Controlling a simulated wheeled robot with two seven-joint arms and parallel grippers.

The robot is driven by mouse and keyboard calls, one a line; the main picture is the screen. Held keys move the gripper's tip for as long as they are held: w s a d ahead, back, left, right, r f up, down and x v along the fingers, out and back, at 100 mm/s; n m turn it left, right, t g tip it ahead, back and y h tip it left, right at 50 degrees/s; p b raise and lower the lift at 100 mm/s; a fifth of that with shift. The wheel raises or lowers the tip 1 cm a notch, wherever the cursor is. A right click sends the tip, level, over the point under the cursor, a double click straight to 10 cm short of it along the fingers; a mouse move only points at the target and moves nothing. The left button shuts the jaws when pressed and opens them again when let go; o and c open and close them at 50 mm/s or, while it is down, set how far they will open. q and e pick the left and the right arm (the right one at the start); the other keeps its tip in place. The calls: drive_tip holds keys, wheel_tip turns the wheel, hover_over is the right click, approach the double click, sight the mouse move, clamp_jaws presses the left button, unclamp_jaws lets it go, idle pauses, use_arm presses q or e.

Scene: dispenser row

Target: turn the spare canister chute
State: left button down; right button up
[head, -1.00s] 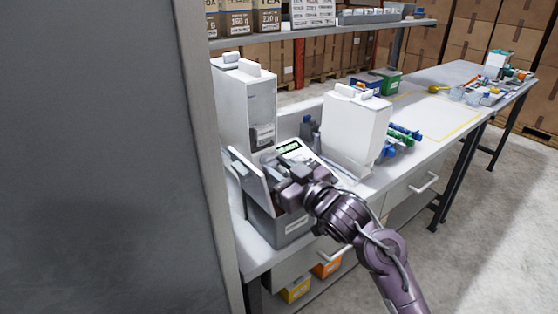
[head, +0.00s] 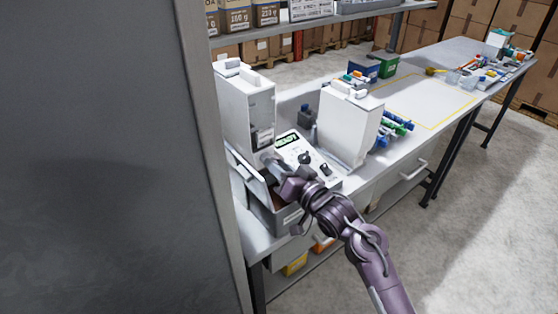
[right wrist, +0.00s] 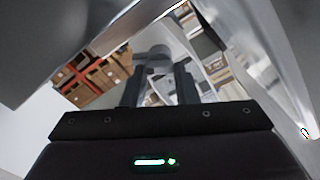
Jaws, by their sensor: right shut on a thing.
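Two white canister dispensers stand on the bench in the head view, a left one (head: 246,108) and a right one (head: 349,128). I cannot tell which is the spare. A tilted grey plate (head: 243,168) is below the left dispenser, over a grey bin (head: 266,216). My right gripper (head: 271,164) is at the foot of the left dispenser, beside the plate. The chute itself is largely hidden by the gripper. My left gripper is not in view.
A control box (head: 308,158) with a green display and dark knobs sits right of my gripper. Blue and green clips (head: 398,123) lie right of the right dispenser. A shelf (head: 290,33) runs above the bench. A grey panel (head: 100,150) fills the left side.

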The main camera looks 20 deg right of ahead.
idle(0.5)
drive_tip(key=o, duration=1)
drive_tip(key=shift+s, duration=0.1)
drive_tip(key=b+v, duration=0.2)
drive_tip(key=v, duration=0.5)
drive_tip(key=shift+s+d, duration=0.15)
drive_tip(key=shift+s, duration=0.1)
